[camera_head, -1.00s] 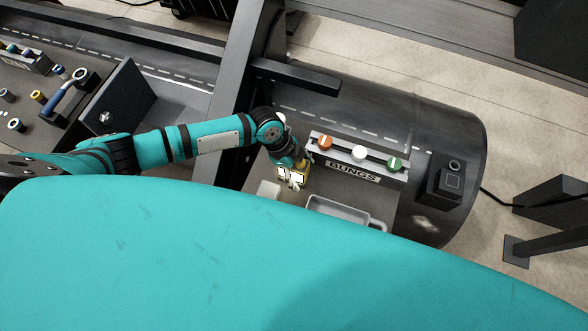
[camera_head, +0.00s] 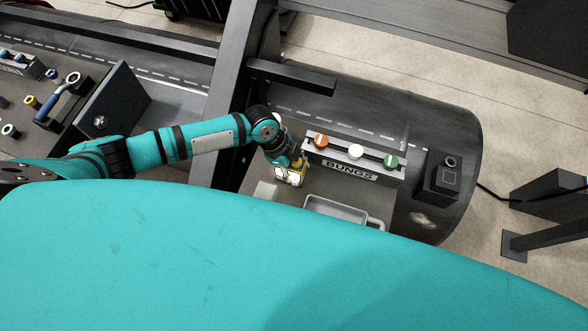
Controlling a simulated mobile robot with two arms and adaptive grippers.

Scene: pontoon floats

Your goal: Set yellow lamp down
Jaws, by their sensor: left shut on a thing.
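My left gripper (camera_head: 290,166) reaches in from the left and points down at the near side of the dark float. It is shut on the yellow lamp (camera_head: 290,177), a small yellow block with bright white faces. The lamp is just left of the bungs rack, above or on the dark work surface; I cannot tell whether it touches. The gripper's fingers are small and partly hidden by the wrist. My right gripper is not in view.
The bungs rack (camera_head: 349,171) holds orange, white and green bungs. A grey tray (camera_head: 336,209) and a pale block (camera_head: 265,190) lie nearby. A black box (camera_head: 438,179) stands to the right. A dark upright panel (camera_head: 114,101) and tools are at left. My teal body hides the foreground.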

